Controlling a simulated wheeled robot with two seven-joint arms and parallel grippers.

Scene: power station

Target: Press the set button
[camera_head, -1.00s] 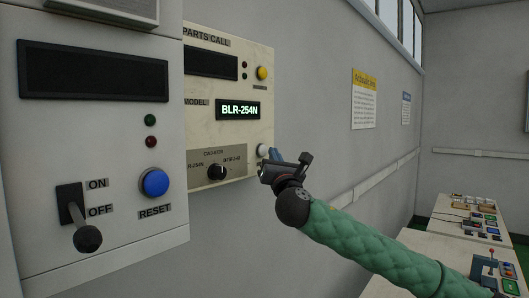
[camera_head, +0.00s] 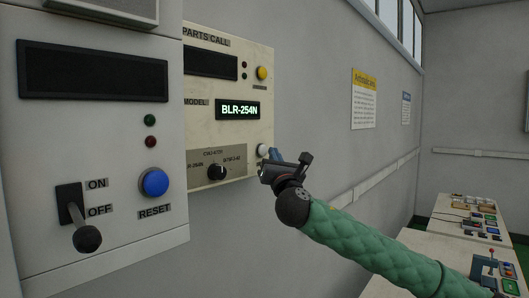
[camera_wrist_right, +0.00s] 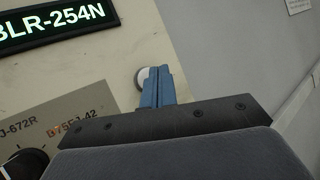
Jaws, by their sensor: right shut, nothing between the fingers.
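A white round button (camera_head: 262,150) sits at the lower right of the cream panel (camera_head: 200,123), and any label on it is hidden. My right gripper (camera_head: 273,154) is at that panel's right edge with its blue fingers shut and empty. In the right wrist view, the shut fingers (camera_wrist_right: 157,72) overlap the white button (camera_wrist_right: 140,78), which partly shows at their left. I cannot tell whether they touch it. My left gripper is not in view.
The cream panel has a lit BLR-254N display (camera_head: 238,110), a black rotary knob (camera_head: 217,172) and a yellow button (camera_head: 262,73). The nearer grey panel has a blue RESET button (camera_head: 154,182) and an ON/OFF lever (camera_head: 87,238). Consoles (camera_head: 470,218) stand at the far right.

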